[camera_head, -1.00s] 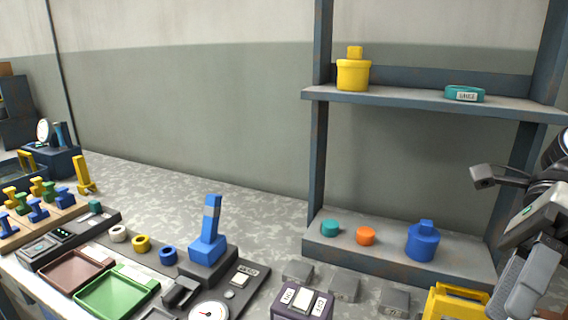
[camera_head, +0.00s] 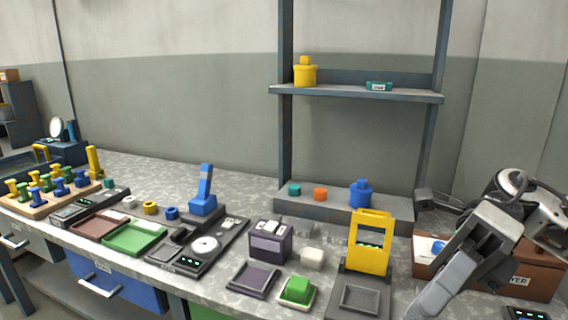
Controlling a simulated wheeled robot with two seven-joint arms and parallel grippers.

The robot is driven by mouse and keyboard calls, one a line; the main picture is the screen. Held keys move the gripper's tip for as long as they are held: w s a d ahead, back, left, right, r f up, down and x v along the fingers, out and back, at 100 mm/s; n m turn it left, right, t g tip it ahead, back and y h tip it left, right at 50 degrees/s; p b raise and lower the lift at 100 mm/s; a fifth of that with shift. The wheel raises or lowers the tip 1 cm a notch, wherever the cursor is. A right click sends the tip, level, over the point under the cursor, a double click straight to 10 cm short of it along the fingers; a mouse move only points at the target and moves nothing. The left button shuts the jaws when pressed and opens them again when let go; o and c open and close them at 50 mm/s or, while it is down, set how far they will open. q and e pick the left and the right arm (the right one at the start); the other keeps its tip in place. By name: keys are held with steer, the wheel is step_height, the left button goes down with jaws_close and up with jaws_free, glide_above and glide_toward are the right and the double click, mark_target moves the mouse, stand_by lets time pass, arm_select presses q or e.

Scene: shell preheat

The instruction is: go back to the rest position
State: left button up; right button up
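My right arm (camera_head: 485,235) reaches in from the right edge, in grey, white and black parts, above the right end of the bench. Its gripper end is seen at a steep angle, and I cannot make out whether the fingers are apart. I see nothing clearly held there. The arm partly covers a brown box (camera_head: 535,278) behind it. My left gripper and arm are not in view.
A yellow frame fixture (camera_head: 371,228) stands left of my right arm. A shelf unit (camera_head: 352,91) rises behind it. A purple box (camera_head: 270,243), a green block (camera_head: 297,289), a blue-handled lever (camera_head: 203,195) and a gauge (camera_head: 205,245) crowd the bench.

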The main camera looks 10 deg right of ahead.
steer(key=w+a+f+m+t+y, duration=0.2)
steer(key=w+a+m+t+y, duration=0.4)
steer(key=a+m+t+y, duration=0.35)
steer(key=w+d+f+m+t+h, duration=0.1)
steer(key=w+f+m+t+h, duration=0.2)
steer(key=m+t, duration=0.45)
steer(key=w+f+m+t+h, duration=0.25)
steer(key=f+m+t, duration=0.25)
steer(key=m, duration=0.5)
steer(key=s+d+f+m+g+h, duration=0.1)
steer(key=s+f+m+h, duration=0.3)
steer(key=f, duration=0.4)
steer(key=s+d+f+m+g+h, duration=0.1)
steer(key=s+f+m+h, duration=0.3)
steer(key=f, duration=0.4)
steer(key=s+f+m+g+h, duration=0.3)
steer(key=s+f+m+h, duration=0.1)
steer(key=f+m, duration=0.3)
steer(key=shift+d+f+m+h, duration=0.4)
steer(key=shift+f+h, duration=0.4)
steer(key=shift+f, duration=0.1)
